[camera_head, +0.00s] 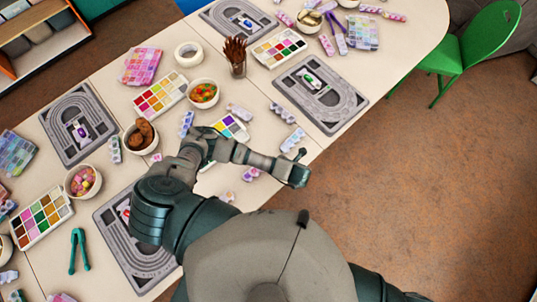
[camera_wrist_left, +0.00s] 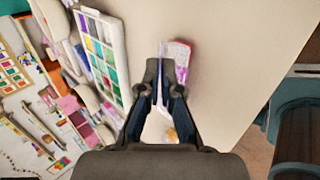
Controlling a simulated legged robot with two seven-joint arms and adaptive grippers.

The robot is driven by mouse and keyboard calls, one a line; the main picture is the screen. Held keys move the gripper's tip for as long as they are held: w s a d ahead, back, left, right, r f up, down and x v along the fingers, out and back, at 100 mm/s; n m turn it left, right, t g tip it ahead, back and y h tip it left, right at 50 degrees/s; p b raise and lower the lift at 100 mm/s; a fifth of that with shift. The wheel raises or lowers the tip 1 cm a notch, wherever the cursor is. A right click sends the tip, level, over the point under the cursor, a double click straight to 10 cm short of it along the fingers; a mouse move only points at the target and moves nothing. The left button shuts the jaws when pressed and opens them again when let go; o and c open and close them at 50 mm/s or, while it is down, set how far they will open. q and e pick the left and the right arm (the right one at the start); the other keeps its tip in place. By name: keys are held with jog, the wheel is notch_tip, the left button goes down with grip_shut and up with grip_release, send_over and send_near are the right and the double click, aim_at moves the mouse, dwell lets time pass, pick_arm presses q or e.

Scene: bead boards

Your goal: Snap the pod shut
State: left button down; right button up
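In the left wrist view my left gripper (camera_wrist_left: 166,80) has its two dark fingertips close together. A thin pale strip with purple on it (camera_wrist_left: 162,62) stands edge-on between them. A pink and white part (camera_wrist_left: 181,50) shows beside the right fingertip. I take both as parts of the pod, which looks gripped; the strip seems to be its raised lid, but the hinge is hidden. In the head view my left arm reaches over the table, and its fingertips and the held pod cannot be made out there.
A bowl of beads (camera_head: 203,96), a brown-filled bowl (camera_head: 139,139), a grey track board (camera_head: 318,94) and several loose pods stand around. The table's front edge is near.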

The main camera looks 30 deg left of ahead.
pick_arm(q)
jog(key=y+p, duration=0.1)
jog(key=d+t+y+p, duration=0.1)
jog(key=p, duration=0.1)
jog(key=shift+s+d+f+y, duration=0.15)
jog(key=shift+f+y, duration=0.1)
jog(key=shift+y, duration=0.05)
jog(key=shift+s+d+f+t+y+p, duration=0.15)
jog(key=shift+d+f+t+y+p, duration=0.15)
jog(key=shift+f+t+y+p, duration=0.4)
jog(key=shift+s+d+f+y, duration=0.15)
jog(key=shift+f+y, duration=0.25)
jog(key=shift+y, duration=0.4)
jog(key=shift+f+t+y+b, duration=0.5)
jog(key=shift+f+y, duration=0.1)
jog(key=shift+y, duration=0.3)
jog(key=c, duration=1.4)
grip_release()
jog(key=shift+o, duration=0.2)
